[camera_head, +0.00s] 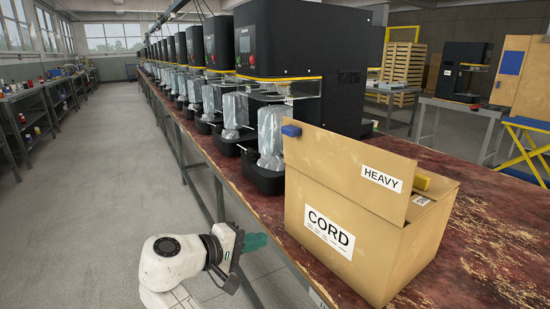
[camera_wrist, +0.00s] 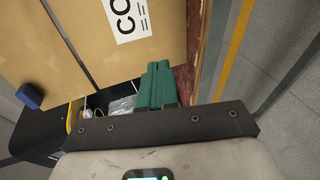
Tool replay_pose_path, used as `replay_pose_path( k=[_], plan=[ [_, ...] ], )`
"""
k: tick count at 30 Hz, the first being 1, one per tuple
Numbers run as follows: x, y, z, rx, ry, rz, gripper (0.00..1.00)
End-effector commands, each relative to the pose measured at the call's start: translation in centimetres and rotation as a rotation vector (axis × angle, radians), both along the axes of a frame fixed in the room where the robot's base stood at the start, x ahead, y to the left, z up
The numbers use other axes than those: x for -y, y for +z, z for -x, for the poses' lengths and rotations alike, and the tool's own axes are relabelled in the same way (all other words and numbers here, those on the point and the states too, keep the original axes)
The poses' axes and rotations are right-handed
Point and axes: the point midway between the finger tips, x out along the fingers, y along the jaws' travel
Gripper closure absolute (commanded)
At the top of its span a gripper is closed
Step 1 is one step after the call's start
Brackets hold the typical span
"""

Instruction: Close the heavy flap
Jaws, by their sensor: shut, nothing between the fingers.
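A cardboard box (camera_head: 350,235) labelled CORD stands on the worn red table. Its flap (camera_head: 335,165), labelled HEAVY, stands up from the box's near side, so the box is open. A blue tab (camera_head: 291,131) sits at the flap's upper left corner. In the wrist view the box (camera_wrist: 60,35) fills the upper left, with the blue tab (camera_wrist: 29,95) at the left. My gripper (camera_head: 262,242) is left of the box, low beside the table edge, apart from the flap. Its green fingers (camera_wrist: 157,85) are together and empty.
A row of black machines (camera_head: 285,40) with plastic-wrapped parts (camera_head: 271,135) runs along the table (camera_head: 480,245) behind the box. The floor (camera_head: 110,190) at left is clear, with shelving (camera_head: 35,115) along the far left.

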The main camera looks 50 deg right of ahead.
Motion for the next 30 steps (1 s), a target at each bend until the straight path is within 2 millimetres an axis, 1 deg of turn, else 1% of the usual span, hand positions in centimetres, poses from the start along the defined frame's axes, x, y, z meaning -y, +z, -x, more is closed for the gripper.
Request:
replay_pose_path(
  k=[1,2,3,6,9,11,13,17,20,30],
  plan=[
    [-0.7,5.3,-1.5,-0.002,-0.011,0.062,1.00],
    [-1.2,7.5,-2.2,-0.007,-0.020,0.101,1.00],
    [-1.7,10.2,-2.9,-0.011,-0.030,0.149,1.00],
    [-3.1,15.8,-4.3,-0.022,-0.054,0.249,1.00],
    [-4.1,19.4,-5.1,-0.028,-0.072,0.316,1.00],
    [-4.4,20.6,-5.3,-0.030,-0.079,0.341,1.00],
    [-4.6,21.2,-5.4,-0.032,-0.083,0.356,1.00],
    [-3.6,21.0,-5.2,-0.032,-0.084,0.354,1.00],
    [-2.1,21.0,-4.9,-0.031,-0.085,0.354,1.00],
    [4.4,21.4,-3.6,-0.030,-0.085,0.353,1.00]
  ],
)
